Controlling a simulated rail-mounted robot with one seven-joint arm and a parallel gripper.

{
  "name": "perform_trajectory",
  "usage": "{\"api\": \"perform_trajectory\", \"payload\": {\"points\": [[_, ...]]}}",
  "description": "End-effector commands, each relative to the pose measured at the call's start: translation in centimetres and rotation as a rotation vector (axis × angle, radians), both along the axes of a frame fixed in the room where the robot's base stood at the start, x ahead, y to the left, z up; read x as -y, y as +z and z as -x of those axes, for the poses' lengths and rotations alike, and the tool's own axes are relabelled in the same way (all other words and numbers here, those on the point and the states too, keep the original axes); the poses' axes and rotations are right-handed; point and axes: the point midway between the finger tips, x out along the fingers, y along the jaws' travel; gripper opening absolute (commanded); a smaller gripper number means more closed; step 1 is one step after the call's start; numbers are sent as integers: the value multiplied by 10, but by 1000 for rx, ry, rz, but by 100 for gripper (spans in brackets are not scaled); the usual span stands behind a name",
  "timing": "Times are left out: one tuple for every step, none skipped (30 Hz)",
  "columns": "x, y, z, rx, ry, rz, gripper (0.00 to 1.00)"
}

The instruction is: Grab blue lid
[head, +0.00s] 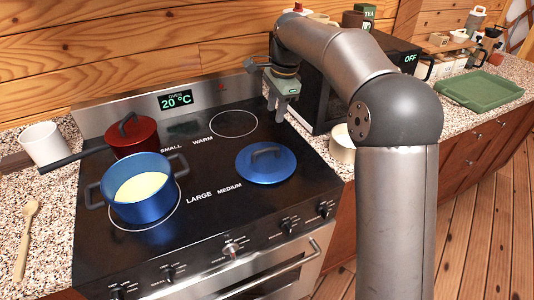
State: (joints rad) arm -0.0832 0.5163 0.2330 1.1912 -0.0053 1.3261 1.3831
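The blue lid (266,164) lies flat on the stove's medium burner, with its dark loop handle on top. The blue pot (142,201) stands open on the large burner to its left, with pale yellow contents inside. My gripper (278,112) hangs above the back right of the stove, pointing down. It is behind and above the lid and apart from it. Nothing shows in it, but the gap between its fingers is too small to judge.
A red lidded pot (131,136) with a long dark handle stands at the back left. A dark microwave (345,75) stands behind my arm, with a white bowl (342,145) before it. A white cup (43,145) and wooden spoon (26,240) are on the left counter. The warm burner (233,123) is bare.

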Motion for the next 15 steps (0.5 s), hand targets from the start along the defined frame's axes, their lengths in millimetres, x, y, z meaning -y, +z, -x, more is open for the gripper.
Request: {"api": "perform_trajectory", "payload": {"points": [[-3,0,-5,-3,-19,-7,37],[-4,-1,-7,-5,-29,-10,37],[-5,-5,-8,-7,-37,-13,37],[-6,-9,-9,-6,-40,-13,37],[-7,-13,-9,-8,-40,-14,37],[-7,-21,-9,-8,-40,-13,37],[-8,-27,-10,-9,-39,-13,37],[-9,-34,-10,-10,-39,-11,37],[-10,-43,-11,-10,-39,-11,37],[-11,-49,-11,-9,-39,-12,37],[-12,-55,-12,-9,-39,-12,37],[-14,-64,-13,-9,-39,-12,37],[-14,-71,-13,-9,-39,-13,37],[-15,-77,-14,-9,-39,-12,37],[-16,-85,-15,-8,-39,-12,37]]}}
